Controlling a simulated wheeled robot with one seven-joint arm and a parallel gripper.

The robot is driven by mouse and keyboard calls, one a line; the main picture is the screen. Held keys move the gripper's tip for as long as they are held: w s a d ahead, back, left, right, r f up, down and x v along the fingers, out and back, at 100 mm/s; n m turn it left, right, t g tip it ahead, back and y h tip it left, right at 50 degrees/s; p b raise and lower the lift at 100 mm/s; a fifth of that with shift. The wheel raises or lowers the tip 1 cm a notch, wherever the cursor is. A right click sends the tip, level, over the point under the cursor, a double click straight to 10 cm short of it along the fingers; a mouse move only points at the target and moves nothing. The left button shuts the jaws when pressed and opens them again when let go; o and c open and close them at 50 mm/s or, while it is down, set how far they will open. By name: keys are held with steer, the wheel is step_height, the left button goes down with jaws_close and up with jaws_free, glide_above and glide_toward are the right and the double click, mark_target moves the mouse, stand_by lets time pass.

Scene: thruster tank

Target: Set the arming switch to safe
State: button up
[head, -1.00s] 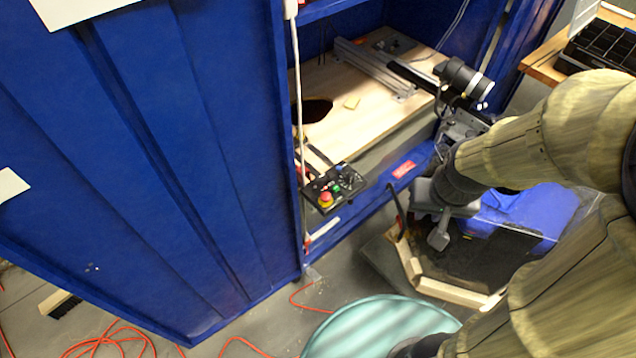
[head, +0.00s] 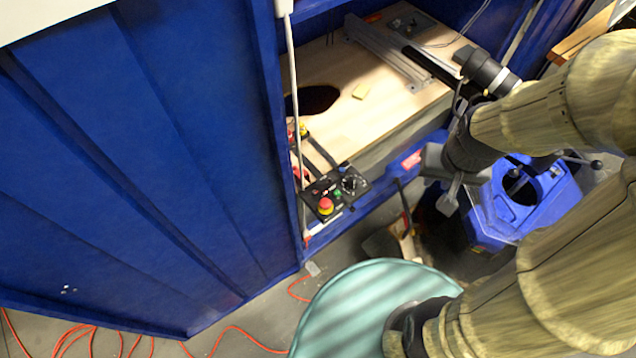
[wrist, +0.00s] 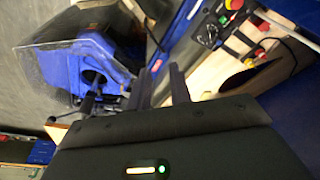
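A black control panel (head: 335,190) sits on the front edge of the blue cabinet's opening. It carries a red mushroom button on a yellow base (head: 326,205), a small green button (head: 337,193) and a round dial (head: 349,184). Which control is the arming switch is too small to tell. The panel also shows at the top of the wrist view (wrist: 208,32). My gripper (head: 438,182) is right of the panel and apart from it. In the wrist view its two fingers (wrist: 160,88) stand apart with nothing between them.
The wooden bench top (head: 385,105) inside the cabinet has a dark hole (head: 312,99) and metal rails. A second red button (head: 298,131) is behind the panel. A blue machine (head: 530,200) stands right, a teal round top (head: 375,305) below, with orange cable (head: 235,330) on the floor.

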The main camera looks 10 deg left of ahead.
mark_target(314, 193)
steer(key=w+a+f+n+g+y+p, duration=0.2)
steer(key=w+a+f+n, duration=0.2)
steer(key=a+n, duration=0.5)
steer(key=w+a+f+n+g+y+p, duration=0.2)
steer(key=w+a+f+n, duration=0.3)
steer(key=a+n, duration=0.5)
steer(key=f+n+p, duration=0.1)
steer(key=n, duration=0.2)
steer(key=shift+w+a+f+p, duration=0.15)
steer(key=shift+w+f+p, duration=0.1)
steer(key=shift+p, duration=0.1)
steer(key=p+x, duration=0.1)
steer(key=x, duration=1.5)
steer(key=shift+s+a+p, duration=0.1)
steer(key=shift+a+p, duration=0.15)
steer(key=shift+p, duration=0.15)
steer(key=shift+a+f, duration=0.15)
steer(key=shift+f, duration=0.45)
